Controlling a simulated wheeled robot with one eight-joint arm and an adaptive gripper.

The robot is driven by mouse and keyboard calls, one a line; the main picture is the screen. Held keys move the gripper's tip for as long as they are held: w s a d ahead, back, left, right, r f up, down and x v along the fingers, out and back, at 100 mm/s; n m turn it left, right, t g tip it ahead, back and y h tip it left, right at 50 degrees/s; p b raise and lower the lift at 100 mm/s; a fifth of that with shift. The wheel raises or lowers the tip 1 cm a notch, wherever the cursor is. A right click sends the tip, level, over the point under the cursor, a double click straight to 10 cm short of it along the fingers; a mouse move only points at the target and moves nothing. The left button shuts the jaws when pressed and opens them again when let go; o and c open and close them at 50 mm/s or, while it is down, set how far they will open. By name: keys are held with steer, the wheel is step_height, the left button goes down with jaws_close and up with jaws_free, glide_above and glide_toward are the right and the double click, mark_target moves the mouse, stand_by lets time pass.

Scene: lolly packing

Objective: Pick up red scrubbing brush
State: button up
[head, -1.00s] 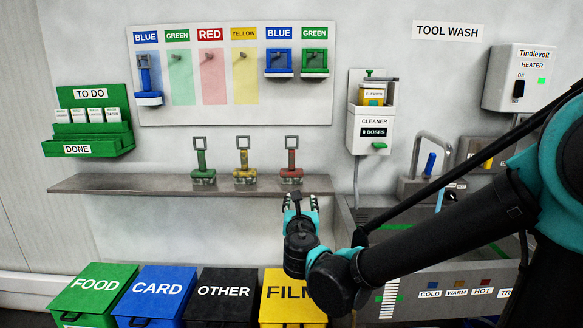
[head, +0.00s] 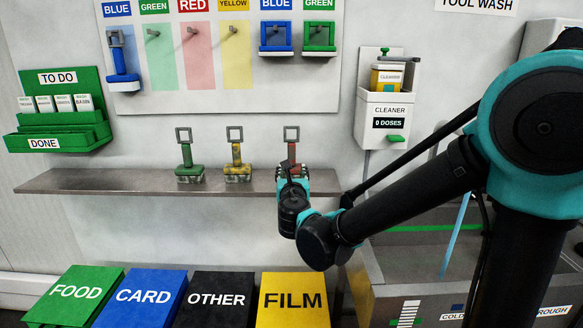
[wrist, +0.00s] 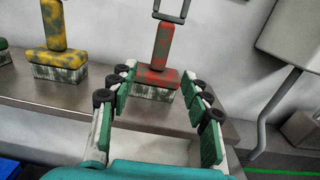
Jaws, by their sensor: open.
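The red scrubbing brush (head: 291,154) stands upright on the grey shelf (head: 90,182), at the right of a row of three brushes. In the head view my gripper covers its lower part. The wrist view shows its stained red handle and block (wrist: 158,72) with pale dirty bristles below and a square loop on top. My gripper (wrist: 160,92) is open and empty, its green-padded fingers pointing at the brush. The fingertips appear just short of the brush's base, one to each side of it in the wrist view. I cannot tell whether they touch it.
A yellow brush (head: 237,165) and a green brush (head: 187,165) stand to the left on the shelf. The pegboard (head: 220,97) hangs above, with a cleaner dispenser (head: 386,110) at right. Lidded bins, including the yellow FILM bin (head: 293,300), stand below.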

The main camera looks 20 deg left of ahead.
mark_target(291, 158)
steer(key=x, duration=1.1)
steer(key=shift+w, duration=0.3)
jaws_close()
